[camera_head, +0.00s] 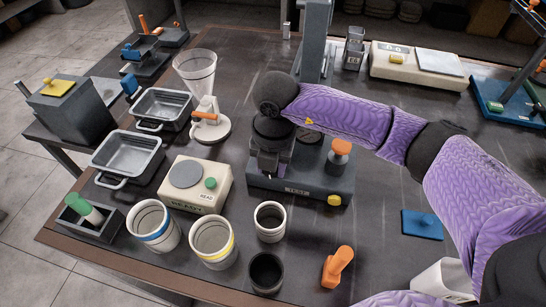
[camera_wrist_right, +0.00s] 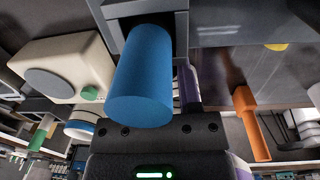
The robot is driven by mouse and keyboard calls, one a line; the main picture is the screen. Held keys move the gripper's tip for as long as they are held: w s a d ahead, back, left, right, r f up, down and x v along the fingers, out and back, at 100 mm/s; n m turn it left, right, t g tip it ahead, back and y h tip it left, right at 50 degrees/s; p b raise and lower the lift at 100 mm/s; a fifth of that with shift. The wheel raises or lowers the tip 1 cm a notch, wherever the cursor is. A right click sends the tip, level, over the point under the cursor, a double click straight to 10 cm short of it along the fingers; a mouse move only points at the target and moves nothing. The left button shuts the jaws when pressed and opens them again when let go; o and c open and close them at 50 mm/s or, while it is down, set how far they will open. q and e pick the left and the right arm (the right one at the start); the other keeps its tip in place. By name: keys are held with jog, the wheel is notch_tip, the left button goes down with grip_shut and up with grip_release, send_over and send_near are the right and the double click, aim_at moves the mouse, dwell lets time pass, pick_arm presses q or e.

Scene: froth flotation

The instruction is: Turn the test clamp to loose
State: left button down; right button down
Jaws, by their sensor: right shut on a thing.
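The grey test station (camera_head: 315,187), with a "TEST" label on its front, stands mid-table in the head view. My right gripper (camera_head: 268,172) is over its left end, pointing down. In the right wrist view a thick blue cylindrical handle (camera_wrist_right: 143,75) sits right in front of the gripper body, against a grey block (camera_wrist_right: 145,8). The gripper is shut on this blue handle; the fingertips are mostly hidden behind it. In the head view my right wrist and gripper hide the handle, so its turn position cannot be told. My left gripper is not in view.
An orange-topped knob (camera_head: 341,149) and a yellow button (camera_head: 334,200) are on the station's right part. A white cup (camera_head: 270,222), a black cup (camera_head: 266,272) and an orange handle (camera_head: 338,266) stand in front. A cream scale (camera_head: 195,185) is left.

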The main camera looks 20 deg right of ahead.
jog(key=shift+w+a+g+h+p, duration=0.1)
jog(key=shift+g+h+p, duration=0.3)
jog(key=shift+g+h, duration=0.5)
jog(key=shift+h, duration=0.3)
jog(key=c, duration=0.6)
grip_release()
